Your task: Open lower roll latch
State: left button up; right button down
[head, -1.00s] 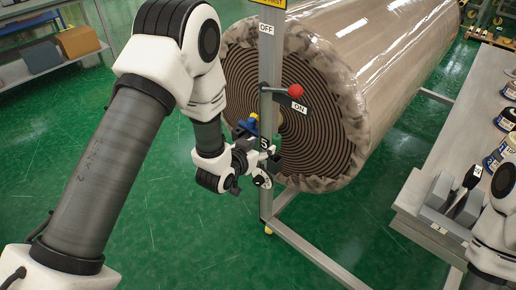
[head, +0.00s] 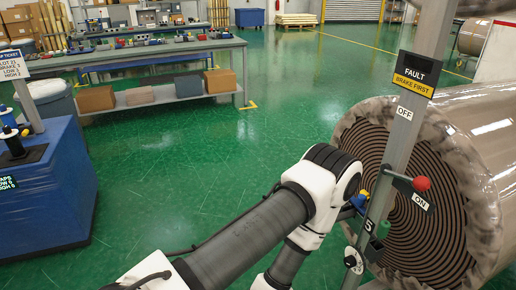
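A large wrapped roll (head: 423,215) shows its spiral end at the right of the head view, behind a grey upright post (head: 377,190). A green part (head: 382,229) and a round dial (head: 353,261) are lower still. My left gripper (head: 345,213) is close to the blue part, mostly hidden by my wrist; its fingers are unclear. My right gripper is out of view.
A FAULT / BRAKE FIRST sign (head: 415,75) and an OFF label (head: 404,113) are on the post. A blue cabinet (head: 50,190) stands at left. A workbench (head: 150,58) with boxes below is at the back left. The green floor between is clear.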

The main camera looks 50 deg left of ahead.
aim_at(359, 202)
jog(key=i+j+u, duration=0.2)
jog(key=u, duration=0.2)
jog(key=i+j+u, duration=0.1)
jog(key=u, duration=0.25)
jog(key=i, duration=0.1)
